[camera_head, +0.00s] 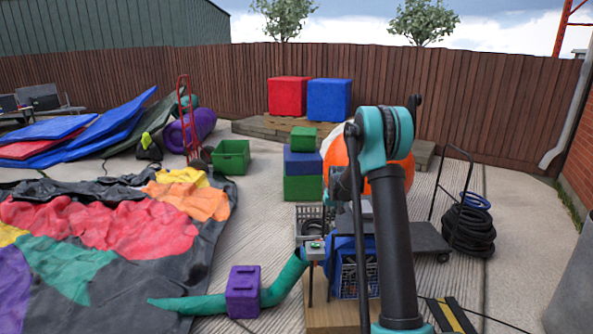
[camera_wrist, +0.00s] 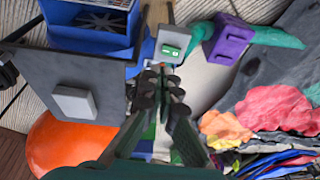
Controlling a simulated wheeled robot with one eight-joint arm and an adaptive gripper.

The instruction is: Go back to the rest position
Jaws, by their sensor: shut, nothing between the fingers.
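My gripper (camera_wrist: 162,78) shows in the wrist view with its two dark fingers together and nothing between them. Its tips point towards a small grey box with a green panel (camera_wrist: 172,47); whether they touch it I cannot tell. The same grey box (camera_head: 315,248) shows in the head view, beside the blue blower (camera_head: 342,268). In the head view my raised arm covers part of the scene on the right, and the fingers are hard to make out.
A purple block (camera_head: 243,291) sits around a teal tube (camera_head: 190,304) by the spread colourful castle fabric (camera_head: 100,230). A flat cart (camera_head: 425,238) and a black hose coil (camera_head: 468,230) stand at right.

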